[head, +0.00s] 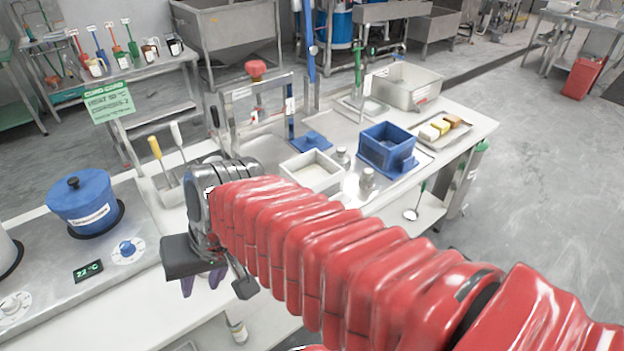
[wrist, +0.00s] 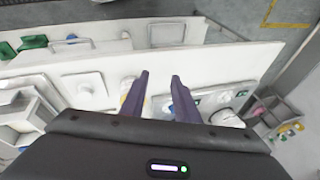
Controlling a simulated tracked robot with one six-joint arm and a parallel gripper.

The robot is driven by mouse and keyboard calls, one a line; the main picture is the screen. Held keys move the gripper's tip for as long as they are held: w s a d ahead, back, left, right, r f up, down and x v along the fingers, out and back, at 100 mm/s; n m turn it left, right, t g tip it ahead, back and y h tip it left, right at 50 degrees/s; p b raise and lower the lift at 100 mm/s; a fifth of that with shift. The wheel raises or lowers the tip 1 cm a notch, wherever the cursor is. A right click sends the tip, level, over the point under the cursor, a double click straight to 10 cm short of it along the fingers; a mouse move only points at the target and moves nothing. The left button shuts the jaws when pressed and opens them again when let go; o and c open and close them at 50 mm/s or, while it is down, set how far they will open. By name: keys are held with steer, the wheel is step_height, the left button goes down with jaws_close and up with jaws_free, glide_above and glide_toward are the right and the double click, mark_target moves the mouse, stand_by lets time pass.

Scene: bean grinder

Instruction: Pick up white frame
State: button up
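A white rectangular open-topped piece (head: 313,170), the likeliest white frame, sits on the worktop in the middle of the head view. My gripper (head: 204,282) is left of it and nearer the camera, at the counter's front edge, apart from it. Its purple fingers point down and are partly hidden by the gripper body. In the wrist view, the two fingers of my gripper (wrist: 159,76) stand apart with nothing visible between them. That view shows a pale square plate (wrist: 86,86) on a white panel; I cannot tell whether it is the frame.
A blue box (head: 386,148) and small metal weights stand right of the white piece. A tray (head: 441,131) with coloured blocks lies farther right. A blue pot (head: 82,200) sits on a hotplate at left. A red-knobbed stand (head: 256,70) rises behind the white piece.

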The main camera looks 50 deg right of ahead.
steer(key=w+d+f+m+y, duration=0.3)
steer(key=w+m+y, duration=0.15)
steer(key=m, duration=0.45)
steer(key=m+t+h, duration=1)
steer(key=m, duration=1.5)
glide_toward(297, 179)
steer(key=s, duration=0.2)
steer(key=shift+r+y, duration=0.25)
steer(key=shift+r, duration=0.1)
steer(key=shift+w, duration=0.1)
steer(key=shift+x, duration=4.2)
